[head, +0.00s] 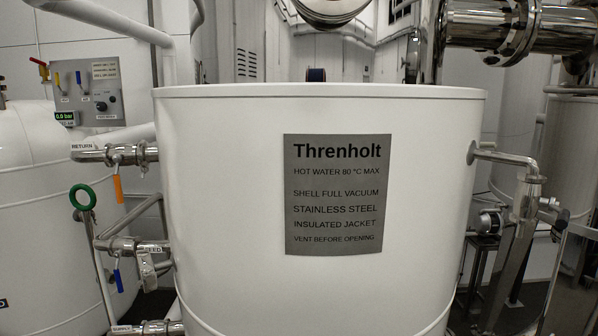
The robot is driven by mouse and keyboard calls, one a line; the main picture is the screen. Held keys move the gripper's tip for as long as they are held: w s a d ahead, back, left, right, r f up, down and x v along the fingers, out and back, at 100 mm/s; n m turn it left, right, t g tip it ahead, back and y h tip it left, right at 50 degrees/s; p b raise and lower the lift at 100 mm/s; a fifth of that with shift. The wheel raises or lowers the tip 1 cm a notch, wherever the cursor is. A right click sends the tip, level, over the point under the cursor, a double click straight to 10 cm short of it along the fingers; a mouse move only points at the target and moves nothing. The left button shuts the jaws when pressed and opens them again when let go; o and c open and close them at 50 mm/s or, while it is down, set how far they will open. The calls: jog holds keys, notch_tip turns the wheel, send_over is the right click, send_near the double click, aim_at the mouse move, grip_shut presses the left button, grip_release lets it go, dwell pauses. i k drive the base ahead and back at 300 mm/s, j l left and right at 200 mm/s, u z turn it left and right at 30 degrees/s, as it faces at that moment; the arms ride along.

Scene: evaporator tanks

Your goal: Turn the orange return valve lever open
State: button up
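The orange return valve lever (118,188) hangs straight down below a metal valve body on the return pipe (108,154), left of the big white tank. The pipe carries a label reading RETURN (82,147). The lever lies crosswise to the pipe. It stands clear of the tank wall, with nothing touching it. My gripper is not in view.
The white tank (230,200) with a Threnholt plate (337,194) fills the middle. A control panel (88,92) hangs above left. Another white vessel (30,220) stands at left.

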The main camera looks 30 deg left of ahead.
aim_at(117, 159)
jog(key=u, duration=2.35)
